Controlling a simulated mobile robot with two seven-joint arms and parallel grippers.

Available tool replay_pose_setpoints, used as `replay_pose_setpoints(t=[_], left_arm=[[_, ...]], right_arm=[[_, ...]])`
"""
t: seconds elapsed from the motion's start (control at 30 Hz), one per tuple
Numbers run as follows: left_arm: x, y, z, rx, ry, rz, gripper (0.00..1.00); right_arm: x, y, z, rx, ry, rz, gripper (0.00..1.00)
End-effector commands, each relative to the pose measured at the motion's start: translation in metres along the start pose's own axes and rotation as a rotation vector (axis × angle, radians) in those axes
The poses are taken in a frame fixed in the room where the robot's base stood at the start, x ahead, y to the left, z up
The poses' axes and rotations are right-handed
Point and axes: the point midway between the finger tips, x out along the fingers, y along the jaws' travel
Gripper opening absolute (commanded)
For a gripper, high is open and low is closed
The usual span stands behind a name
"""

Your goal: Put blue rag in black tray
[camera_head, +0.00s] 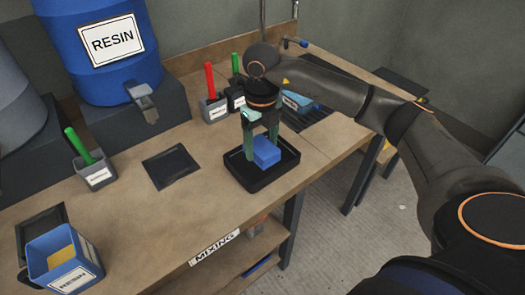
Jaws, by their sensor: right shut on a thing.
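The blue rag (266,152) is a small blue block-like bundle. My right gripper (262,146) points down and is shut on it, with green fingers on either side. The black tray (247,181) is on the wooden bench directly beneath. The rag shows within the tray's outline; I cannot tell whether it touches the tray floor. My left gripper is not in view.
A blue resin drum (98,85) stands at the back left. A flat black mat (171,167) lies left of the tray. Small grey holders with a green handle (79,146) and a red handle (210,80) stand on the bench. A blue resin container (84,269) is at front left.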

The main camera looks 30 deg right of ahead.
Motion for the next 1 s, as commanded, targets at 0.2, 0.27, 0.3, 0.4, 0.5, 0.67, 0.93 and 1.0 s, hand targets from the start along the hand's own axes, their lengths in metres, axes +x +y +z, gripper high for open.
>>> replay_pose_setpoints(t=[0.2, 0.27, 0.3, 0.4, 0.5, 0.67, 0.93, 1.0], left_arm=[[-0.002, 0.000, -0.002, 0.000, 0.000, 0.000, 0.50], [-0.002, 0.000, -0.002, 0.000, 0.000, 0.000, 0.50], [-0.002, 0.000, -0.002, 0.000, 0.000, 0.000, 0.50], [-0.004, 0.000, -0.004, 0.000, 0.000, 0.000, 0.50], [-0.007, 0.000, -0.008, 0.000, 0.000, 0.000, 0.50], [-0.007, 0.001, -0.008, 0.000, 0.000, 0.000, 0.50], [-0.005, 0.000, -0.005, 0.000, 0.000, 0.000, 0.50], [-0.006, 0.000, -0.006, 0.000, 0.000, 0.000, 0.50]], right_arm=[[0.023, -0.012, 0.015, 0.000, -0.001, 0.002, 0.22], [0.025, -0.014, 0.016, -0.001, -0.002, 0.002, 0.22], [0.027, -0.015, 0.017, 0.000, -0.002, 0.001, 0.22], [0.036, -0.018, 0.019, 0.000, 0.002, 0.001, 0.22], [0.052, -0.017, 0.018, -0.001, 0.003, 0.001, 0.22], [0.062, -0.017, 0.019, -0.001, -0.002, 0.001, 0.22], [0.066, -0.017, 0.019, -0.001, -0.002, 0.001, 0.22], [0.065, -0.017, 0.019, -0.001, -0.002, 0.001, 0.79]])
